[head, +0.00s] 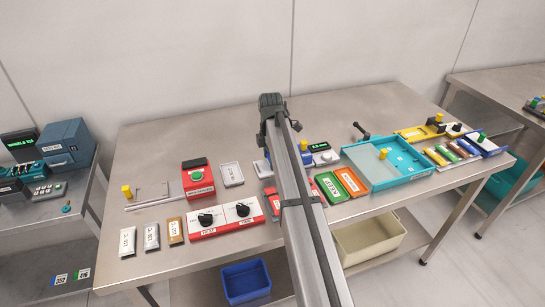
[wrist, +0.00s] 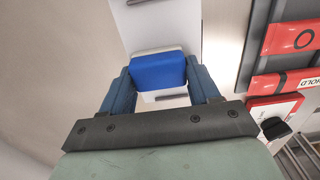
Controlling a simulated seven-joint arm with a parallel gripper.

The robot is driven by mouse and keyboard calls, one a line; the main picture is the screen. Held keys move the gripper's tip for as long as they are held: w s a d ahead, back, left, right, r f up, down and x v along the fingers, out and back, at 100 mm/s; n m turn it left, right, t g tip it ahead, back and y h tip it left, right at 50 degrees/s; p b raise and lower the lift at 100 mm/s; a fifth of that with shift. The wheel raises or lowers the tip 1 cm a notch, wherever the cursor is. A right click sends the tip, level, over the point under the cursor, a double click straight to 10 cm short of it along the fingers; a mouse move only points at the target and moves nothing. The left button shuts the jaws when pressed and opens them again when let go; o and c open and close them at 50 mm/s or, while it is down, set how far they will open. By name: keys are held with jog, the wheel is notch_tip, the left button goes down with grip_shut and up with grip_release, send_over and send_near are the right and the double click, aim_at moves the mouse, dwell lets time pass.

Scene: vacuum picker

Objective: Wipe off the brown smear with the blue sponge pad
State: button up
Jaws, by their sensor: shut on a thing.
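In the wrist view my gripper (wrist: 158,78) has its two blue fingers closed on the sides of the blue sponge pad (wrist: 158,72). The pad has a pale layer along its far edge. It is over a white panel (wrist: 150,30) with dark slots or marks; I cannot tell whether it touches the panel. In the head view my arm crosses the table and hides most of the gripper and the pad. I cannot make out a brown smear in either view.
The steel table (head: 300,107) is crowded. A red box with a green top (head: 197,178), a white panel with two black knobs (head: 222,217) and a teal tray (head: 400,172) stand around my arm. A blue bin (head: 246,281) and a cream bin (head: 370,238) sit below. The table's back strip is clear.

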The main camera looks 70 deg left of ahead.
jog(key=shift+s, duration=0.9)
jog(key=shift+s+r, duration=0.15)
jog(key=shift+r, duration=0.45)
jog(key=shift+s+r, duration=0.15)
jog(key=shift+r, duration=3.25)
